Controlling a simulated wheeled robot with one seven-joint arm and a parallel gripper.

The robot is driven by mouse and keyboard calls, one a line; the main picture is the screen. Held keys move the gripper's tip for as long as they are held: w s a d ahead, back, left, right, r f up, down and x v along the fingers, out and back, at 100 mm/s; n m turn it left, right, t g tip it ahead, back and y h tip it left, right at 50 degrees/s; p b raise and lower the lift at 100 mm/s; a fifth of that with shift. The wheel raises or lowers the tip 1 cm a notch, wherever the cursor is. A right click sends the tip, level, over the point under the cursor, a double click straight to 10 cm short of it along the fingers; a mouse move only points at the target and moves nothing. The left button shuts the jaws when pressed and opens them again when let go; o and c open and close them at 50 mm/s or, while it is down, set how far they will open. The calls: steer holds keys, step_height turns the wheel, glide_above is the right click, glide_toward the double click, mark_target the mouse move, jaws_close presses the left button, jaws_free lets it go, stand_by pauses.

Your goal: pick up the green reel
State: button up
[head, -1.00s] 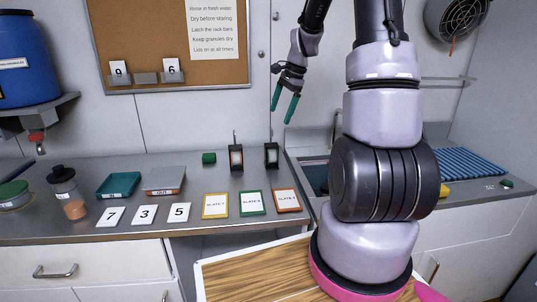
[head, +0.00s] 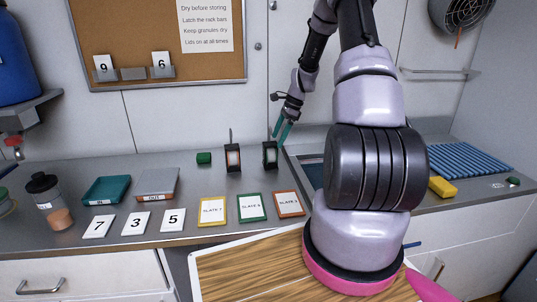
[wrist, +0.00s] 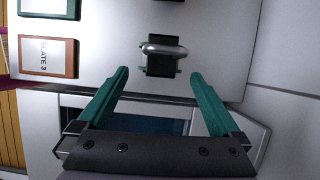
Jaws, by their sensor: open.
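A dark upright reel holder (head: 270,155) stands on the steel counter, with a thin green edge showing in the wrist view (wrist: 162,58). I take it as the green reel, though little green shows. A similar dark one with a reddish-brown edge (head: 232,158) stands to its left. My gripper (head: 282,133) is open and empty, its two green fingers just above and right of the right-hand reel. In the wrist view the reel lies just beyond the gap between my fingertips (wrist: 159,74), roughly centred, and does not appear touched.
A small green block (head: 204,158) sits left of the reels. Slate cards (head: 251,207) lie in front, with number cards (head: 136,223) and two trays (head: 106,190) further left. A sink (head: 312,170) opens right of the reel. A yellow block (head: 442,187) lies beside a blue ribbed mat (head: 470,159).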

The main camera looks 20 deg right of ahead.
mark_target(266, 143)
steer(key=x, duration=0.9)
steer(key=shift+d+f, duration=0.1)
steer(key=shift+f, duration=0.35)
steer(key=c, duration=1.3)
step_height(266, 143, up, 10)
steer(key=shift+r, duration=0.1)
